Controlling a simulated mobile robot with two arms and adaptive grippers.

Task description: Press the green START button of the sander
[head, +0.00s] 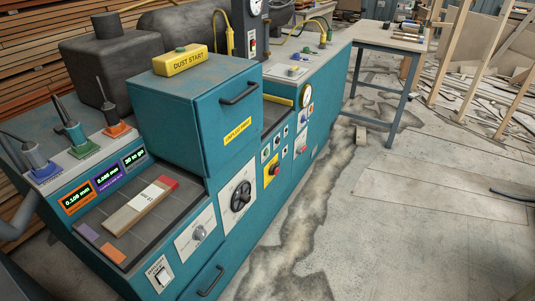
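The teal sander (300,110) runs diagonally from the lower left to the upper middle. Its front panel carries several small round buttons (276,144); their colours and labels are too small to tell, so I cannot pick out a green START button. A red mushroom button on a yellow plate (273,170) sits just below them. A yellow box (180,62) labelled DUST START, with a green button (180,49) on top, stands on the raised teal housing. Neither of my grippers is in view.
A wooden strip (140,208) lies on the dark bed beside the lit displays (107,177). The concrete floor (400,220) to the right is mostly clear. A workbench (385,38) stands behind.

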